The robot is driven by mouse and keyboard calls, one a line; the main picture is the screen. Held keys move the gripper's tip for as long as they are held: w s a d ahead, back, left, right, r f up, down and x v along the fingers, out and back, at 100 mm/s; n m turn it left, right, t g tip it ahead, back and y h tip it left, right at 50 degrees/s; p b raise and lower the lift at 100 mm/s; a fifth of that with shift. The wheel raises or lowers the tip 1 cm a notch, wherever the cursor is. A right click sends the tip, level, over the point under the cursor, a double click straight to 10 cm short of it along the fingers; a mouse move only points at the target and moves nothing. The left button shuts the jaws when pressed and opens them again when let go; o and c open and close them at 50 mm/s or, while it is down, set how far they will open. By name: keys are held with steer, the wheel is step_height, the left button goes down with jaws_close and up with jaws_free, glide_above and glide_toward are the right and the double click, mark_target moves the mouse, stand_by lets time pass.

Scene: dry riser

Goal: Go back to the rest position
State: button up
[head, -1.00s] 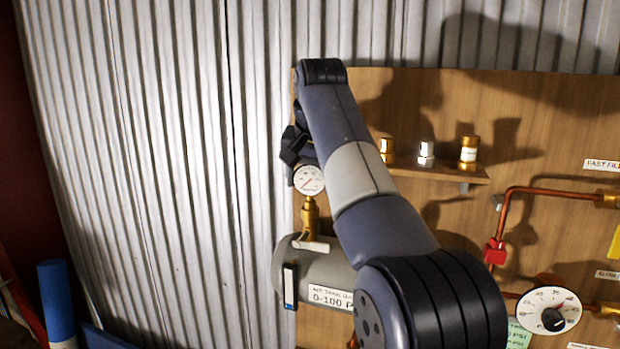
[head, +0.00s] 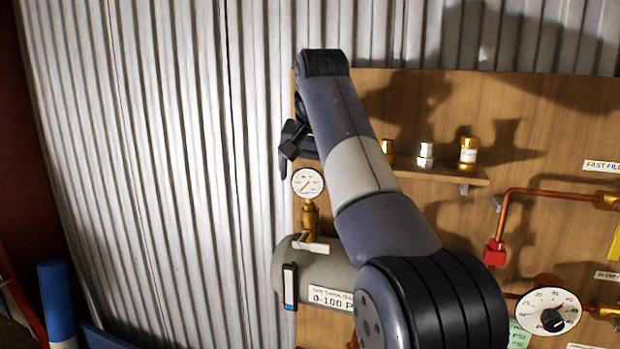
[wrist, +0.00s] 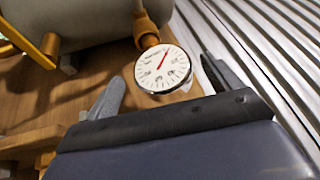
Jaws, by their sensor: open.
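My gripper (head: 286,160) is near the left edge of the wooden board, just above a round white pressure gauge (head: 307,182). The rest of it is partly hidden behind my arm. In the wrist view my gripper (wrist: 165,88) has its two fingers wide apart. The gauge (wrist: 162,69) shows beyond the fingertips, with a red needle and a brass stem, and nothing is held. In the head view the gauge stands upright on a brass fitting (head: 310,215) above a grey tank (head: 330,265).
A wooden shelf (head: 440,173) holds a few small metal fittings right of my arm. Copper pipe (head: 545,192) with a red valve (head: 495,251) and a dial (head: 548,310) are at the right. Corrugated metal wall (head: 150,150) fills the left. A blue cylinder (head: 55,295) stands lower left.

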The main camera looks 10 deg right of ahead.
steer(key=p+v, duration=0.2)
steer(key=v, duration=0.7)
steer(key=b+x, duration=0.2)
steer(key=x, duration=0.8)
steer(key=shift+f+b, duration=0.25)
steer(key=shift+b, duration=0.15)
steer(key=shift+w+r+p, duration=0.2)
steer(key=shift+r+p, duration=0.1)
steer(key=shift+p, duration=0.1)
steer(key=shift+r+p, duration=0.4)
steer(key=shift+r, duration=0.25)
steer(key=shift+f, duration=0.1)
